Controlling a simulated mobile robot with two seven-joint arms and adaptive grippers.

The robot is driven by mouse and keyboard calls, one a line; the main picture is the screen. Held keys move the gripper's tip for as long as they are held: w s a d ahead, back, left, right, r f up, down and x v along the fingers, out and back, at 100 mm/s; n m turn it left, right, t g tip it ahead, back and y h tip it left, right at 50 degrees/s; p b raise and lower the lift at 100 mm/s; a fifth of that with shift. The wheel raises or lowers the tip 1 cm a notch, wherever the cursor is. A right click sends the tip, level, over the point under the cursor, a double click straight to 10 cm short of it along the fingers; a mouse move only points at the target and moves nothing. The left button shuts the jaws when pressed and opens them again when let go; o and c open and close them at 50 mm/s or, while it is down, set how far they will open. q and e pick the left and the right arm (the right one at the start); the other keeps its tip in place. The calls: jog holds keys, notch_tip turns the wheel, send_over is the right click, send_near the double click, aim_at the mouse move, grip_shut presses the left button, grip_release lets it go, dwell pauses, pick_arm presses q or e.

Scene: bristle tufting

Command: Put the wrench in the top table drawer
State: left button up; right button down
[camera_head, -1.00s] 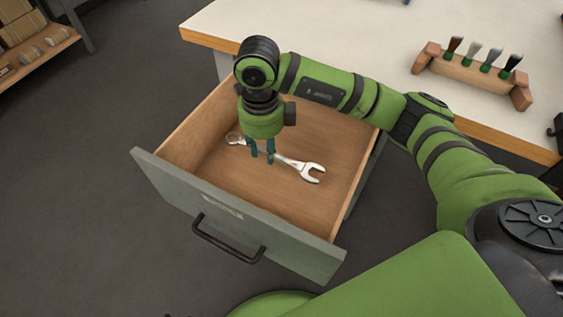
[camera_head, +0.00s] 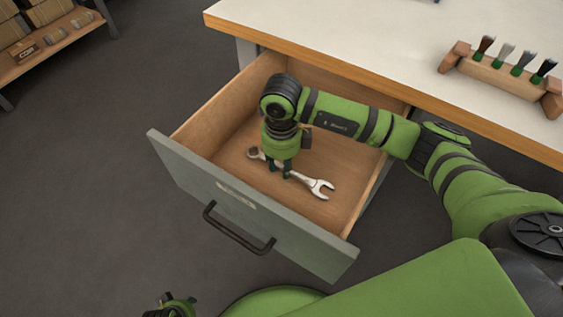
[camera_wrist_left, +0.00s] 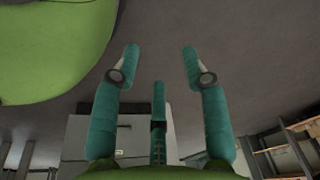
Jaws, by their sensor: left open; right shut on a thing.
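The silver wrench (camera_head: 319,187) is inside the open table drawer (camera_head: 335,214), with its open-jaw end toward the right and its ring end toward the back left. My right gripper (camera_head: 279,172) points down into the drawer and is shut on the middle of the wrench. Whether the wrench touches the drawer floor I cannot tell. The drawer is pulled out, with a grey front and a dark handle (camera_head: 238,232). My left gripper (camera_wrist_left: 160,62) is open and empty in the left wrist view, away from the drawer; part of it shows at the bottom of the head view.
The white tabletop (camera_head: 340,35) with a wooden edge lies behind the drawer. A wooden rack (camera_head: 500,76) with several brushes stands on it at the right. A shelf (camera_head: 50,57) with boxes is at the far left. The floor left of the drawer is clear.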

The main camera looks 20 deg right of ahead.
aim_at(281, 167)
jog(key=shift+f, duration=0.1)
jog(key=c, duration=1)
grip_release()
pick_arm(q)
jog(key=shift+w+r, duration=0.2)
pick_arm(e)
jog(key=shift+o, duration=0.2)
jog(key=shift+r, duration=0.2)
pick_arm(q)
jog(key=shift+s+a+f+p, duration=0.1)
jog(key=shift+s+f+p, duration=0.35)
jog(key=shift+f, duration=0.4)
jog(key=shift+s+a+f+p, duration=0.1)
jog(key=shift+s+f+p, duration=0.3)
jog(key=shift+f, duration=0.45)
pick_arm(e)
notch_tip(281, 167, up, 12)
